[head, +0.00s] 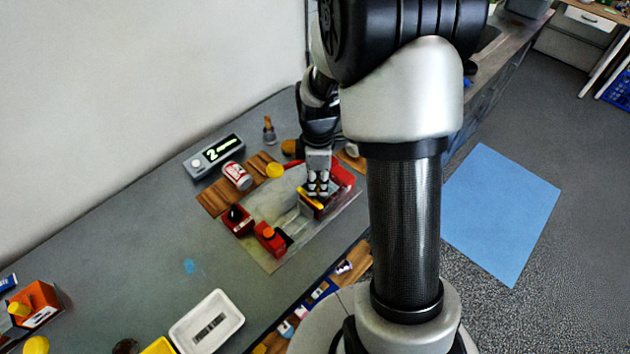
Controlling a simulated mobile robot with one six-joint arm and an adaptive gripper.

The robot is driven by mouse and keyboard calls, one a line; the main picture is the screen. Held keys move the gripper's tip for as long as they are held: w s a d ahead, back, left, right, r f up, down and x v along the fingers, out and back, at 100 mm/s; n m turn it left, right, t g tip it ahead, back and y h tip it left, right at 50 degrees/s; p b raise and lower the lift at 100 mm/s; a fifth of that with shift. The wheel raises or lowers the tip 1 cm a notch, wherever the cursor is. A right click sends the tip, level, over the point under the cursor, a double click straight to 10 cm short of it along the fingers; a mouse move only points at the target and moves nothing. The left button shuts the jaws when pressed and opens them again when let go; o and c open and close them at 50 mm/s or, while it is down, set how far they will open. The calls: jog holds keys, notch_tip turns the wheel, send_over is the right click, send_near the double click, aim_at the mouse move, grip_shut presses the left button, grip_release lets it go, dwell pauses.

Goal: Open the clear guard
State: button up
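A pale, see-through panel (270,201), which looks like the clear guard, lies on the bench around several red parts. I cannot make out its edges or hinge well. A red block with a dark knob (237,220) and a red block with an orange top (270,238) stand at its left and front. A larger red part (341,176) is at its right, partly behind my gripper. My gripper (316,190) points down over the right part of the panel, close to a yellow-orange bar (311,202). Whether it touches or grips the bar is too small to tell.
A grey device showing "2" (213,156), a red-and-white can (238,175) and a brown slatted mat (213,202) are behind and left. A white tray (207,320) and an orange bin (36,304) are at front left. The bench between is mostly clear.

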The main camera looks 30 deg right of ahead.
jog(key=o, duration=0.5)
jog(key=shift+r, duration=0.1)
notch_tip(320, 180, up, 12)
jog(key=shift+f, duration=0.1)
dwell(0.4)
jog(key=s+a+r+m+t, duration=0.1)
jog(key=s+a+r+m, duration=0.2)
jog(key=s, duration=0.3)
jog(key=s+a+r+m+t, duration=0.2)
jog(key=s+a+r+m, duration=0.1)
jog(key=s+m, duration=0.2)
jog(key=s+a+r+m+t, duration=0.1)
jog(key=s+a+r+m, duration=0.2)
jog(key=s, duration=0.4)
jog(key=shift+s+a+r+m+t, duration=0.15)
jog(key=shift+s+a+m+t, duration=0.25)
jog(key=shift+m, duration=0.5)
